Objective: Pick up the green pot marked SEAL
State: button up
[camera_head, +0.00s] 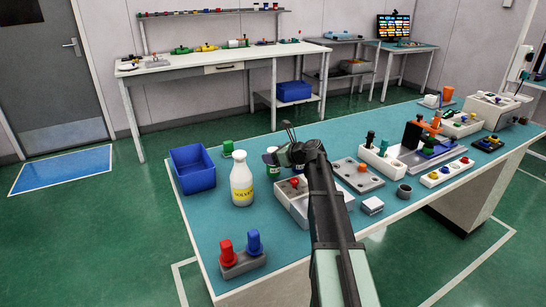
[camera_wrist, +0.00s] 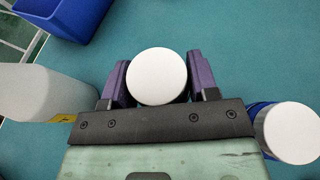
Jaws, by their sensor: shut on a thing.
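The green pot (camera_head: 273,172) stands just right of the white solvent bottle (camera_head: 241,183), with pale lettering on its side too small to read. In the wrist view, its round white lid (camera_wrist: 157,76) sits between the two purple fingers of my gripper (camera_wrist: 160,80). My gripper (camera_head: 275,158) is shut on this pot in the head view, with the arm covering what lies behind. I cannot tell whether the pot touches the table. A second white-lidded pot (camera_wrist: 288,133) with a blue side is at the right of the wrist view, apart from the fingers.
The bottle (camera_wrist: 40,92) is close on the left in the wrist view. A grey block with red and blue plugs (camera_head: 241,262) is in front. Trays and fixtures crowd the right.

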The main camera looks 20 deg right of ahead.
notch_tip(320, 180, up, 18)
jog(key=p, duration=1.6)
jog(key=shift+p, duration=0.4)
